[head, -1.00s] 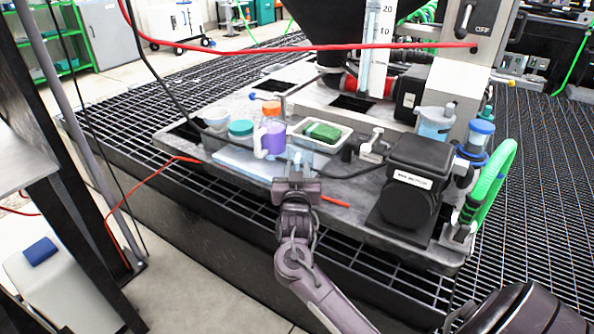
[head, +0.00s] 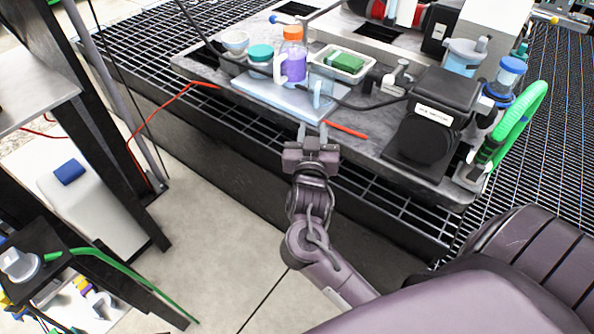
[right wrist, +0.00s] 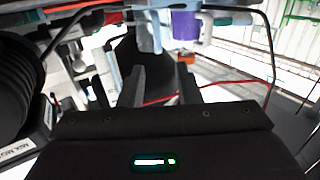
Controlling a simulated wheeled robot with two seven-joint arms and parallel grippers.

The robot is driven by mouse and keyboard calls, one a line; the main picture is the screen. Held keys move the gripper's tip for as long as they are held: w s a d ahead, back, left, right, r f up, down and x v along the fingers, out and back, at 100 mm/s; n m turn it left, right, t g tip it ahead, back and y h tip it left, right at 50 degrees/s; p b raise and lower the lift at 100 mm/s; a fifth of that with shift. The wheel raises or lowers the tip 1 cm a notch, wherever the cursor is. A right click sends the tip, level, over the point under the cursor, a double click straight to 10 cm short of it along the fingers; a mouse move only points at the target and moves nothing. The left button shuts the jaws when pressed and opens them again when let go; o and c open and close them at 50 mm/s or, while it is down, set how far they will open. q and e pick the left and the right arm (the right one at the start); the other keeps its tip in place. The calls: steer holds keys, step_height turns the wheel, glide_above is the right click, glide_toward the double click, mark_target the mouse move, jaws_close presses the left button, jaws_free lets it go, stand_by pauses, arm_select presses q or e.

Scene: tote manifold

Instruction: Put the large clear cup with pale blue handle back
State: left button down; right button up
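A large clear cup with pale blue in it (head: 462,58) stands at the right rear of the grey platform, behind a black box. A pale blue upright handle-like piece (head: 317,92) stands at the right end of a pale blue slab (head: 262,92) at the platform's front; I cannot tell whether it belongs to a clear cup. My right gripper (head: 312,133) is just in front of the platform's front edge, below that piece. Its two fingers are apart with nothing between them, also in the right wrist view (right wrist: 150,80). My left gripper is not in view.
A purple bottle with orange cap (head: 293,62), a teal-lidded jar (head: 260,54), a pale bowl (head: 235,42) and a tray with a green block (head: 342,62) stand behind the slab. A black cable crosses them.

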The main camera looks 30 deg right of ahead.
steer(key=s+a+f+n+g+y, duration=0.25)
steer(key=a+f+n+y, duration=0.2)
steer(key=a+f, duration=0.25)
steer(key=s+a+f+n+g+y, duration=0.2)
steer(key=s+a+f+n+y, duration=0.1)
steer(key=a+f+y, duration=0.35)
steer(key=s+a+f+n+g, duration=0.2)
steer(key=s+f+g, duration=0.1)
steer(key=s, duration=0.4)
steer(key=s+a+f+n+g+y, duration=0.1)
steer(key=s+a+f+g, duration=0.2)
steer(key=s, duration=0.4)
steer(key=shift+s+a+f+n+g, duration=0.2)
steer(key=shift+s+f+n+g, duration=0.2)
steer(key=shift+f, duration=0.1)
